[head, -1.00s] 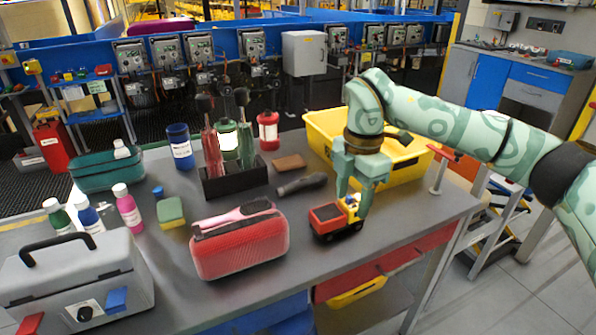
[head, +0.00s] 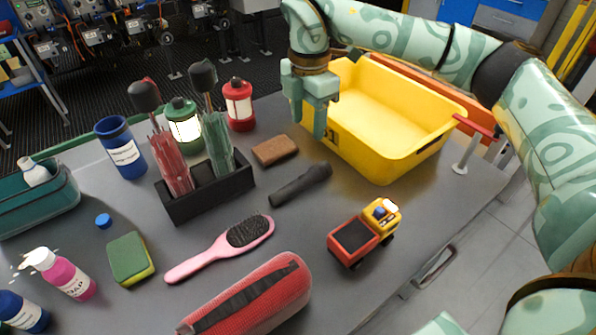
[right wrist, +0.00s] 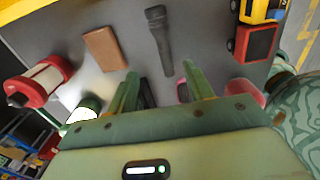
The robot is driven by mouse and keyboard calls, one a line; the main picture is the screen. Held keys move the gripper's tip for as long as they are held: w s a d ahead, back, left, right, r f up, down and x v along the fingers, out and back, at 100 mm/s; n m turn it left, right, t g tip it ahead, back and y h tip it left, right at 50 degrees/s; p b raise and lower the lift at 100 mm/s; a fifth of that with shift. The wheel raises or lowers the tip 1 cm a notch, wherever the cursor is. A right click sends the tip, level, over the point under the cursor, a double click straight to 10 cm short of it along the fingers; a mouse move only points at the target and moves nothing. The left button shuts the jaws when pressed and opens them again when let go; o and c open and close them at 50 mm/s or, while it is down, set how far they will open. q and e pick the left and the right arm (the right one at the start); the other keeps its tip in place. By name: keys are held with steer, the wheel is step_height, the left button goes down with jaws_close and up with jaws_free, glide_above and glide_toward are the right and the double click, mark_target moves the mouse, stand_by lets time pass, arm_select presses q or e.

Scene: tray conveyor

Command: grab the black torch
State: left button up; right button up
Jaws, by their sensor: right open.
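The black torch (head: 301,184) lies on the grey table, between the brown block and the toy truck. It also shows in the right wrist view (right wrist: 159,38), ahead of my fingers. My right gripper (head: 312,122) is open and empty, above the table just beyond the torch and beside the yellow bin. In the right wrist view its two fingers (right wrist: 160,85) stand apart, with the torch's near end lying between and past them. My left gripper is not in view.
A brown block (head: 275,150), a yellow bin (head: 440,140), a toy truck (head: 362,235) and a pink hairbrush (head: 222,247) surround the torch. A black holder (head: 207,195) with two umbrellas stands left. Red (head: 239,105) and green lanterns (head: 182,122) stand behind.

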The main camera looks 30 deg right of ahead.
steer(key=b, duration=0.3)
glide_above(305, 177)
steer(key=f, duration=0.9)
steer(key=shift+w+d+f, duration=0.2)
steer(key=shift+d+f, duration=0.05)
steer(key=shift+f, duration=0.05)
steer(key=shift+s+f, duration=0.1)
steer(key=shift+f, duration=0.3)
steer(key=f+b, duration=0.2)
steer(key=f, duration=0.3)
steer(key=shift+a, duration=0.2)
steer(key=shift+s+r, duration=0.15)
steer(key=shift+c, duration=0.6)
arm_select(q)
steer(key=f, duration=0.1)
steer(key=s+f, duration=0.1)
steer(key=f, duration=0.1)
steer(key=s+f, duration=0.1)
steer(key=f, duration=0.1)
arm_select(e)
jaws_close()
